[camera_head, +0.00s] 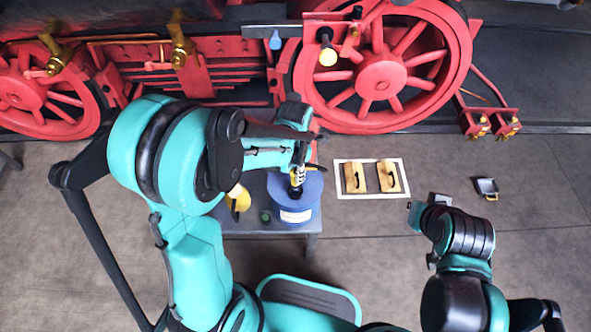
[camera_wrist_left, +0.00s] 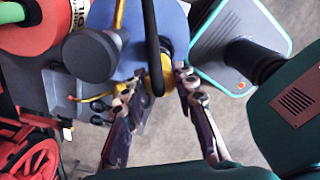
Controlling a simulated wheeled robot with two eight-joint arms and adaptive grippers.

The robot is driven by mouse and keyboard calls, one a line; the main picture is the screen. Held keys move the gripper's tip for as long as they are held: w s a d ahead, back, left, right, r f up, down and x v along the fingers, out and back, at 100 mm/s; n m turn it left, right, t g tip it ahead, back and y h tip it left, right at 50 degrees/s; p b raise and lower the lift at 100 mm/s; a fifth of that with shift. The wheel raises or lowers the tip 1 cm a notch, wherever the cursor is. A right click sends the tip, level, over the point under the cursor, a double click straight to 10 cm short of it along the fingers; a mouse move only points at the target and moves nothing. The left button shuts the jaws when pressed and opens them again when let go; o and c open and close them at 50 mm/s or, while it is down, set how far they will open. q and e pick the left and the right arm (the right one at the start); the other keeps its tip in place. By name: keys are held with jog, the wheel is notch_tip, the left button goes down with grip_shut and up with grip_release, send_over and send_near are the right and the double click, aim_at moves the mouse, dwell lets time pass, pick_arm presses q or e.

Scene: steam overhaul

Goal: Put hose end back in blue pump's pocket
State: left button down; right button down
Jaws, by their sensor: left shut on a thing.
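The blue pump (camera_head: 296,215) is a round blue body with a pale label, standing at the right end of a low dark bench. Its blue top also shows in the left wrist view (camera_wrist_left: 128,62). My left gripper (camera_head: 299,172) is over the pump, its fingers pointing down. In the left wrist view its fingers (camera_wrist_left: 158,84) are closed around the hose end (camera_wrist_left: 156,78), a black piece beside a yellow part. The fingers partly hide it, and the pump's pocket cannot be made out. My right gripper (camera_head: 416,212) is over the floor at the right, apart from the pump.
The low bench (camera_head: 270,228) carries a yellow item (camera_head: 239,197) left of the pump. Red locomotive wheels (camera_head: 378,75) line the back.

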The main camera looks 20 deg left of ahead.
pick_arm(q)
jog(key=shift+f, duration=0.35)
jog(key=shift+f+b, duration=0.4)
jog(key=shift+b, duration=0.05)
jog(key=shift+f+b, duration=1.35)
jog(key=shift+f, duration=0.2)
jog(key=c, duration=1.1)
grip_release()
notch_tip(320, 180, up, 12)
